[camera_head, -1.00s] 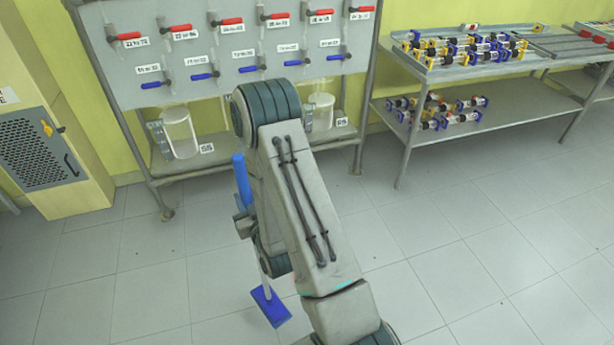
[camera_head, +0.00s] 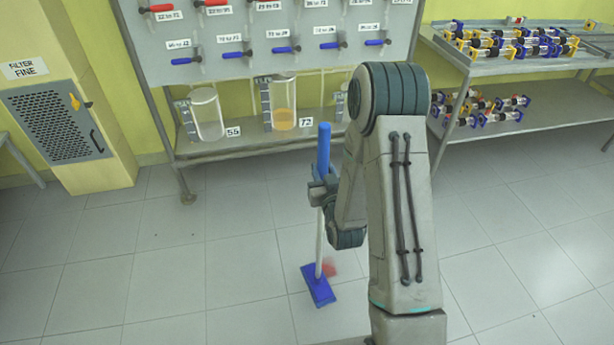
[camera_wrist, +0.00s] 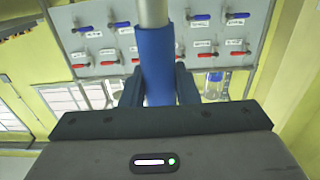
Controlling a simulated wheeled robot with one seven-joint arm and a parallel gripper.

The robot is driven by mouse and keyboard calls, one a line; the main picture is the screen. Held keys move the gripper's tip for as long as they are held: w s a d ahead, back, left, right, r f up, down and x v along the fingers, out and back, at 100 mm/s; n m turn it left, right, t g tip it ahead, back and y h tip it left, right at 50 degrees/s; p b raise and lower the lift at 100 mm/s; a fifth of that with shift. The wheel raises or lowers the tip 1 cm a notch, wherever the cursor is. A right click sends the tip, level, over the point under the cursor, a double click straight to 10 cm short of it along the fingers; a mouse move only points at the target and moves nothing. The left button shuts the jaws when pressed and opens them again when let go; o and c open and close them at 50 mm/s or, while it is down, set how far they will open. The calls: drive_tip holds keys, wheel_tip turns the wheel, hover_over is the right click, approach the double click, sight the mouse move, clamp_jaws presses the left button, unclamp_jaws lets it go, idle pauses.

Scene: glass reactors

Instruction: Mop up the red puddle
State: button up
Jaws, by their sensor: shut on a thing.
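My gripper (camera_head: 322,192) is shut on the blue grip of a mop (camera_head: 323,150), which stands nearly upright. In the wrist view the gripper (camera_wrist: 160,90) has its dark fingers on both sides of the mop's blue grip (camera_wrist: 157,60). The mop's flat blue head (camera_head: 318,288) is at floor level. The red puddle (camera_head: 329,270) is a small faint patch on the tiles, just behind and to the right of the mop head. The mop's pole and head may hide part of it. I cannot tell whether the head touches it.
A rack (camera_head: 182,151) with red and blue valves and glass vessels stands behind. A cabinet (camera_head: 115,175) stands at the left. A shelf table (camera_head: 470,130) with several small parts is at the right. The floor (camera_head: 150,260) at the left is clear.

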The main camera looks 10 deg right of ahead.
drive_tip(key=w+a+f+n+y+b, duration=0.2)
drive_tip(key=w+b, duration=0.6)
drive_tip(key=b, duration=1.6)
wheel_tip(320, 180, down, 4)
drive_tip(key=shift+a+r+n+g+y, duration=0.1)
drive_tip(key=shift+a+n+g+y, duration=0.25)
drive_tip(key=shift+a+y, duration=0.55)
drive_tip(key=shift+w+d+b, duration=0.1)
drive_tip(key=shift+w+b, duration=0.05)
drive_tip(key=shift+b, duration=0.45)
